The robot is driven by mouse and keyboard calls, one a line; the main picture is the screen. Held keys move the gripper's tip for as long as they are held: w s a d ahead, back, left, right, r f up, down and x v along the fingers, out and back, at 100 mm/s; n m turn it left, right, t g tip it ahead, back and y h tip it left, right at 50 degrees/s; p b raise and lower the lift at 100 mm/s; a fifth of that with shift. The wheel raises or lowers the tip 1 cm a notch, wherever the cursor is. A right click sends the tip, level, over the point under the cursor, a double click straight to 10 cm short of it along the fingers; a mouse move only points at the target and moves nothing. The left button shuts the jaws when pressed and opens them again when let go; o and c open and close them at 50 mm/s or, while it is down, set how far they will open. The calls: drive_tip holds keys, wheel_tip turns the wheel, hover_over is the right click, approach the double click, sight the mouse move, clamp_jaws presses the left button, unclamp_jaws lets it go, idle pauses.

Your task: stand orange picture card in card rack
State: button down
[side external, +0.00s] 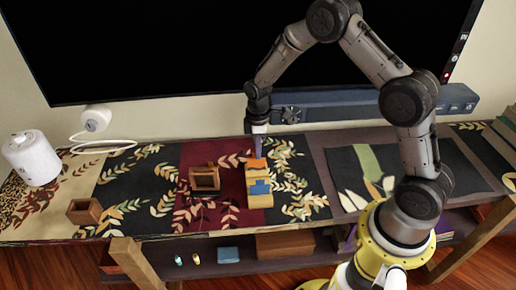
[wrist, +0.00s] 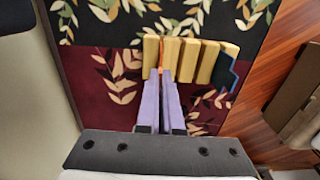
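The light wooden card rack (side external: 260,201) stands on the patterned runner near the middle of the side view. It shows as several pale bars (wrist: 207,62) in the wrist view. The orange picture card (side external: 257,164) is at the rack's back end, its lower edge between two bars. It shows as a thin orange strip (wrist: 171,50) in the wrist view. My gripper (side external: 257,152) points down over it, its purple fingers (wrist: 162,80) close together with the orange card between their tips. The card's bottom is hidden. A blue card (side external: 260,187) stands in a front slot of the rack.
An open wooden box (side external: 204,178) stands left of the rack, and a smaller one (side external: 85,211) is farther left. A white cylinder (side external: 31,158) is at the far left. A dark soundbar (side external: 330,106) and a screen are behind. The runner right of the rack is clear.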

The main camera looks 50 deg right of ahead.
drive_tip(key=shift+f, duration=0.45)
drive_tip(key=c, duration=1.5)
unclamp_jaws()
drive_tip(key=o, duration=0.5)
drive_tip(key=shift+o, duration=0.4)
drive_tip(key=o, duration=0.3)
drive_tip(key=shift+r, duration=3.5)
